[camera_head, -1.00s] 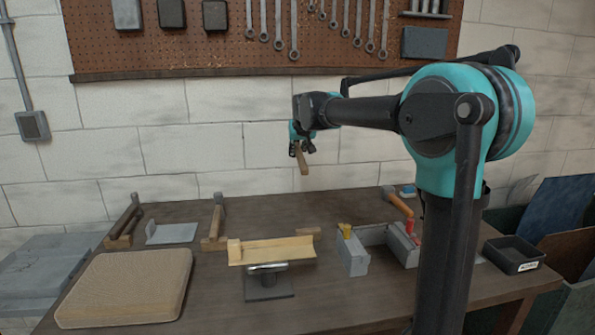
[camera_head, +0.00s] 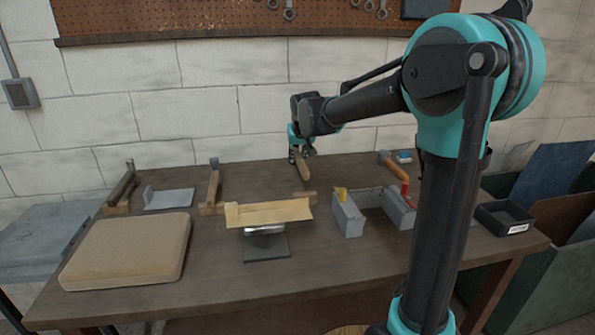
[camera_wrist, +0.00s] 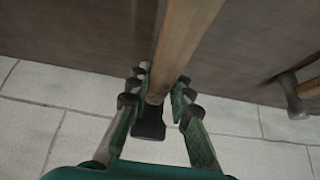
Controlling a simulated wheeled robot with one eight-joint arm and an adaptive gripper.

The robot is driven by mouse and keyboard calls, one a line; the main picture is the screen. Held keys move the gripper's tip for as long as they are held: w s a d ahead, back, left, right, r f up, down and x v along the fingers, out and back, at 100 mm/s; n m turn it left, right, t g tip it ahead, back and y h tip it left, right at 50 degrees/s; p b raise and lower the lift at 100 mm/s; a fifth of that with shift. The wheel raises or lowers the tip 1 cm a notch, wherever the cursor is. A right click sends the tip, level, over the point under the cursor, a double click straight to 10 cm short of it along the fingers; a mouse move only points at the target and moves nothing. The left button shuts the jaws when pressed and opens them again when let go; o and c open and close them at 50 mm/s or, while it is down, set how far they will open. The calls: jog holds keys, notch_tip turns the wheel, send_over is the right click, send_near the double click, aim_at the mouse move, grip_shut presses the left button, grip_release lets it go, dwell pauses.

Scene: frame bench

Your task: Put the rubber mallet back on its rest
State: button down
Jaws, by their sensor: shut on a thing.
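My gripper (camera_head: 301,157) is shut on a wooden handle (camera_head: 303,170) above the back middle of the bench. In the wrist view the handle (camera_wrist: 181,35) runs between the fingers (camera_wrist: 157,95), with a dark block (camera_wrist: 150,124) at its end; I take this for the rubber mallet, though its head is not clear. Two long tools or holders with wooden blocks stand at the left, one dark (camera_head: 122,190) and one lighter (camera_head: 211,190); I cannot tell which is the mallet's rest. A small wooden block (camera_head: 305,196) lies below the gripper, partly hidden.
A wooden trough on a stand (camera_head: 268,213) is in front of the gripper. A tan pad (camera_head: 127,250) lies at front left, a grey plate (camera_head: 170,199) behind it. Grey blocks (camera_head: 348,217), a hammer (camera_head: 393,166) and a black tray (camera_head: 505,218) are at right.

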aim_at(300, 158)
jog(key=shift+f, duration=2.85)
jog(key=c, duration=1.4)
grip_release()
jog(key=shift+f, duration=0.1)
jog(key=shift+o, duration=0.2)
jog(key=v, duration=1.2)
